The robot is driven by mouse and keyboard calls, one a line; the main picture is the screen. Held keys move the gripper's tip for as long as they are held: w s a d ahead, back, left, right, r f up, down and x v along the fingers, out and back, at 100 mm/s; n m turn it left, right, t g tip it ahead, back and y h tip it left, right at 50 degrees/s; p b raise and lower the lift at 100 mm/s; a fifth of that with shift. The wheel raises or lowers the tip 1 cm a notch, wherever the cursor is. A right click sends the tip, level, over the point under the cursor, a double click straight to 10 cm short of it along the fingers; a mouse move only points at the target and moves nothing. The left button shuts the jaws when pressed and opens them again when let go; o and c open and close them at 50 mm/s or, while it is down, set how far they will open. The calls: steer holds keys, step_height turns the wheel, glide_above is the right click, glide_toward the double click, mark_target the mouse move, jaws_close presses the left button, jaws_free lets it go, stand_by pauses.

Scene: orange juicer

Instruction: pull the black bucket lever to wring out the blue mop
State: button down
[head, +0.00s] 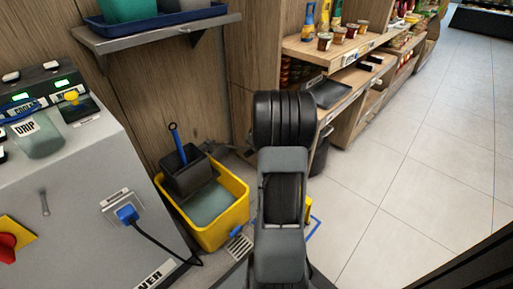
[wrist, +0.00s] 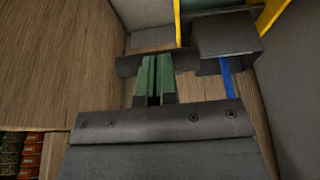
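The yellow mop bucket (head: 235,222) stands on the floor beside the grey machine, and its yellow edge shows in the wrist view (wrist: 272,14). A black wringer (head: 187,178) sits on its back left side, also in the wrist view (wrist: 226,40). The blue mop handle (head: 175,140) rises from the wringer; it also shows in the wrist view (wrist: 228,82). A dark bar (wrist: 126,66), seemingly the lever, runs beside the wringer. The green fingers of my gripper (wrist: 155,62) are close together and overlap this bar; whether they grip it is unclear. My arm partly hides this area in the head view.
The grey juicer machine (head: 75,200) with a blue plug and black cord (head: 160,243) stands left of the bucket. A wooden wall is behind it. Shelves with jars (head: 340,45) stand at the back right. The tiled floor at right is clear.

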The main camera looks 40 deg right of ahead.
steer(key=s+r+p, duration=0.6)
steer(key=s+r, duration=0.1)
steer(key=r, duration=0.4)
steer(key=shift+d, duration=0.15)
stand_by(0.5)
